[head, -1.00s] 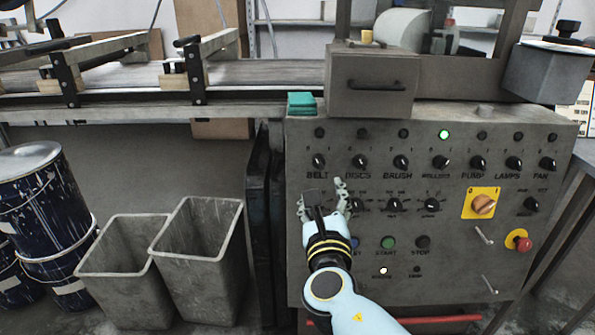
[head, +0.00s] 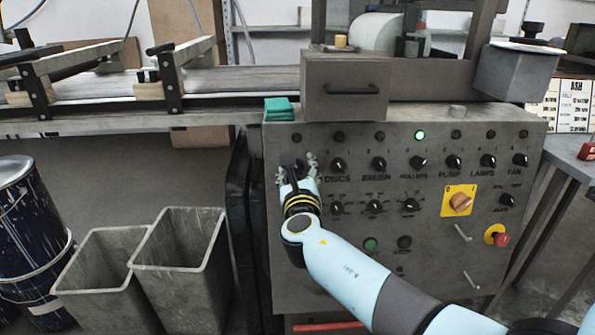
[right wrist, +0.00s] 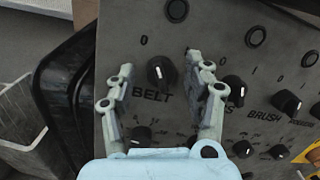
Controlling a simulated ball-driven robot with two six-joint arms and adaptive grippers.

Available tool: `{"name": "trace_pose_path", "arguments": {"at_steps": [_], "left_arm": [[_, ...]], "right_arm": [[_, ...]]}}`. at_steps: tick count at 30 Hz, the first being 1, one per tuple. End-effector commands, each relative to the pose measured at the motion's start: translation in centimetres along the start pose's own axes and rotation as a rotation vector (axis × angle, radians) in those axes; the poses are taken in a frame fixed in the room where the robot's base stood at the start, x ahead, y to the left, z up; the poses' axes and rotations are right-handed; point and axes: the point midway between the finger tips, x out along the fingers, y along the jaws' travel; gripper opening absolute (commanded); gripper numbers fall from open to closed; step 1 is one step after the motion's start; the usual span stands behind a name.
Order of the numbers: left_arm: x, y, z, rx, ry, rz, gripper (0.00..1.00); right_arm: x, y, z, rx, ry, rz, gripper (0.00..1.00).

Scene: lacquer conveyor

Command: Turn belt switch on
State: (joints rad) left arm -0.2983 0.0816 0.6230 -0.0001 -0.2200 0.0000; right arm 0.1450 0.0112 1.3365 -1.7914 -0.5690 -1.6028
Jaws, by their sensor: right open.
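The belt switch (right wrist: 160,71) is a round black knob with a white mark, above the BELT label on the grey control panel (head: 520,150). In the right wrist view, it lies between the spread fingers of my right gripper (right wrist: 160,68), with a gap on both sides. A 0 is printed at its upper left. The lamp above it (right wrist: 177,10) is dark. In the head view my right gripper (head: 297,172) is open in front of the panel's upper left and largely hides the belt switch. My left gripper is not in view.
The discs knob (head: 337,164) is just right of my right gripper, in a row of similar knobs. The rollers lamp (head: 420,135) is lit green. A yellow-plated switch (head: 459,201) and red stop button (head: 500,240) are further right. Two grey bins (head: 185,270) stand left.

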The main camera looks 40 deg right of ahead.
Motion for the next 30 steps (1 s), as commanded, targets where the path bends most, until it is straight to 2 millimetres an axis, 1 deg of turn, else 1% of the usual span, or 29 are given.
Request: {"name": "trace_pose_path", "arguments": {"at_steps": [2,12,14,23,30], "left_arm": [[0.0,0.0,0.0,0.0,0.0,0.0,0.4],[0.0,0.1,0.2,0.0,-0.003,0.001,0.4],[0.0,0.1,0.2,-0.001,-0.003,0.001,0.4],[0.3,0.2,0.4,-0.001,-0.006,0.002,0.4],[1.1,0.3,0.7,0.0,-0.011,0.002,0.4]], "right_arm": [[0.0,0.0,0.0,0.0,0.0,0.0,0.51],[0.0,0.0,0.0,0.0,0.0,0.0,0.06],[0.0,0.0,0.0,0.0,0.0,0.0,0.0],[-0.1,0.1,-0.1,0.035,0.003,-0.006,0.0],[-0.1,0.1,-0.2,0.166,0.01,-0.028,0.0]]}}
